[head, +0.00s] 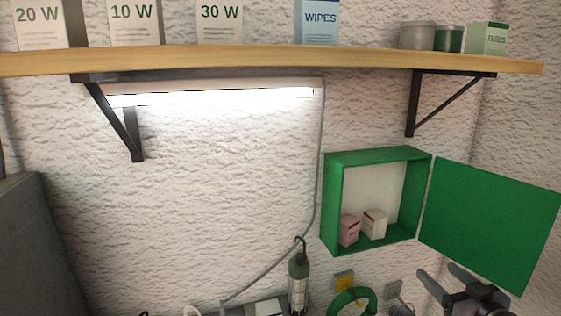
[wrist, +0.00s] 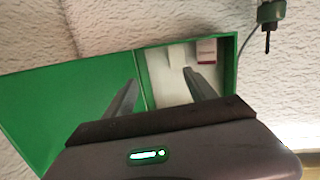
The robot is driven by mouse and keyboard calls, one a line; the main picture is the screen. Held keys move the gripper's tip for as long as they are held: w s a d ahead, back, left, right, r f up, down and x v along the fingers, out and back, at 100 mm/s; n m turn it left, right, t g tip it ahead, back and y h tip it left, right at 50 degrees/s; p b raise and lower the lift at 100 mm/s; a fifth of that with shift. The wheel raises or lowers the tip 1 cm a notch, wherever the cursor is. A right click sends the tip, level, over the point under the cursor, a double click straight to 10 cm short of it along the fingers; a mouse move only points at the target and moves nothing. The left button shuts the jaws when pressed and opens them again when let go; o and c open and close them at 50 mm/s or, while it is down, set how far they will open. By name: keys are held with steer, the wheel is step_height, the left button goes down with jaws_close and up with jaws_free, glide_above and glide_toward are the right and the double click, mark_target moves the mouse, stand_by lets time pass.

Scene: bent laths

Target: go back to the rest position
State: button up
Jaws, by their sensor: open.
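My gripper (head: 438,272) is at the lower right of the head view, in front of and below the open door of the green wall cabinet (head: 333,205). Its two fingers are spread apart with nothing between them. In the wrist view my gripper (wrist: 158,72) also shows open and empty, pointing toward the cabinet (wrist: 232,62), which appears upside down. Inside the cabinet, a pink box (head: 349,231) and a white box (head: 374,224) stand side by side on its floor. One finger overlaps the view of the cabinet's inside; I cannot tell the gap.
The green door (head: 490,222) hangs open to the right. A wooden shelf (head: 270,58) with boxes and tins runs above, over a lit lamp (head: 215,97). A hand lamp (head: 298,272) with a cord and a green ring (head: 338,300) are at the bottom. The left wall is bare.

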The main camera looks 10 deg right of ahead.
steer(key=w+a+m+g+h+b, duration=0.1)
steer(key=w+a+g+h+b, duration=0.1)
steer(key=w, duration=0.4)
steer(key=s+a+f+m+g+h+b, duration=0.1)
steer(key=s+a+m+g+b, duration=0.15)
steer(key=a, duration=0.35)
steer(key=s+a+f+m+g+h+b, duration=0.1)
steer(key=s+a+f+b, duration=0.1)
steer(key=a+b, duration=0.35)
steer(key=s+a+f+g+y+b, duration=0.1)
steer(key=s+a+f+g+y, duration=0.1)
steer(key=s+a, duration=0.6)
steer(key=s+a+f+g+y+b, duration=0.1)
steer(key=s+a+f+g+y, duration=0.2)
steer(key=a, duration=1.2)
steer(key=s+f+y, duration=0.2)
steer(key=s, duration=0.3)
steer(key=shift+s+f, duration=0.25)
steer(key=shift+s, duration=0.05)
steer(key=shift+a+n, duration=0.1)
steer(key=shift+n, duration=0.15)
